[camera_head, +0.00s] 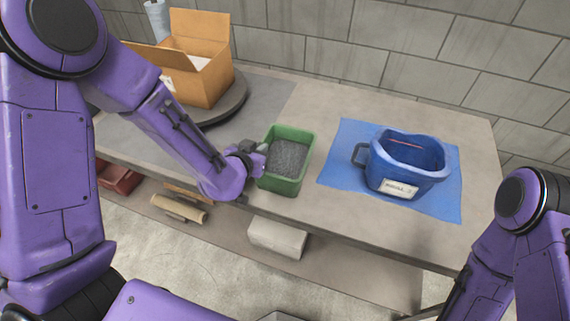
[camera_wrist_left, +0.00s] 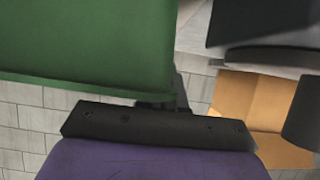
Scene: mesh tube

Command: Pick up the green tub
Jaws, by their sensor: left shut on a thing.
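The green tub (camera_head: 282,184) is filled with dark grey granular stuff and sits on or just above the table; the head view does not settle which. It looks upright. My left gripper (camera_head: 258,161) is at the tub's left side and is shut on its wall. In the left wrist view the tub's green side (camera_wrist_left: 85,45) fills the upper left, close to the gripper; the fingertips are mostly hidden there. My right arm shows at the lower right of the head view, but its gripper fingers cannot be made out.
A blue bin (camera_head: 408,165) with a white label stands on a blue mat (camera_head: 340,160) to the right. An open cardboard box (camera_head: 205,80) is on a dark round turntable (camera_head: 232,103) at the back left. Bare table lies between tub and mat. A shelf below holds a pale block (camera_head: 277,237).

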